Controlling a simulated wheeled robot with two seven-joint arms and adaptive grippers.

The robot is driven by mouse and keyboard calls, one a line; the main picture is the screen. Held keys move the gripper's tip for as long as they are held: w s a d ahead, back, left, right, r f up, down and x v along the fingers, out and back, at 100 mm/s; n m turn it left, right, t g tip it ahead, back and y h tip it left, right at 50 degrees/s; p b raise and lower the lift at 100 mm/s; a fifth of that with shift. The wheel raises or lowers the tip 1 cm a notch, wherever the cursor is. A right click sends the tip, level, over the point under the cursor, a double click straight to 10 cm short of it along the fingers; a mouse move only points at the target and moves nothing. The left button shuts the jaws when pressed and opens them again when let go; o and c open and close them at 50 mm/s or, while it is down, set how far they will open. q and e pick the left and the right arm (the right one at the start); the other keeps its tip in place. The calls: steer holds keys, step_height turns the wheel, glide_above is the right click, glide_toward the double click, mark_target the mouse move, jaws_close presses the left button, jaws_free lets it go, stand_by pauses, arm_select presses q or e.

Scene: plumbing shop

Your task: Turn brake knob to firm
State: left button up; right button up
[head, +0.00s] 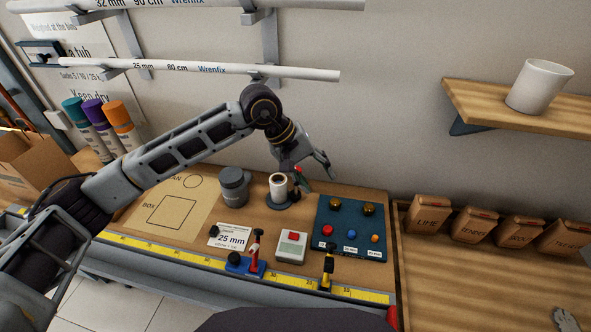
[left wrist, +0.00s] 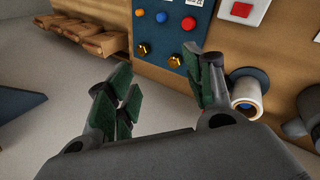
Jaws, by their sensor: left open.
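My left gripper (head: 317,178) is open and empty, above the back of the bench near a white roll-like piece (head: 279,183) on a round dark-blue base. In the left wrist view, my left gripper (left wrist: 166,82) has its green-padded fingers spread, and the white piece (left wrist: 246,94) is just right of the right finger. A small black knob (head: 296,195) shows beside the white piece in the head view. Another black knob (head: 234,257) sits on a blue device (head: 245,267) near the front. No marking for firm is readable, and I cannot tell which knob is the brake knob.
A blue panel (head: 348,246) with brass knobs and coloured buttons lies right of the base. A grey box (head: 291,248) with a red button, a grey canister (head: 233,188) and a yellow tape (head: 190,257) are nearby. A wall shelf (head: 470,98) holds a white cup (head: 538,86).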

arm_select(q)
steer(key=w+a+r+m+t+y+b, duration=0.1)
steer(key=w+a+r+m+t+y, duration=0.3)
steer(key=w+a+m, duration=0.2)
steer(key=shift+a+r+y, duration=0.15)
steer(key=shift+a+y, duration=0.1)
steer(key=shift+y, duration=0.15)
steer(key=shift+w, duration=0.1)
steer(key=shift+p+x, duration=1.15)
steer(key=shift+x, duration=5.8)
steer(key=c, duration=1)
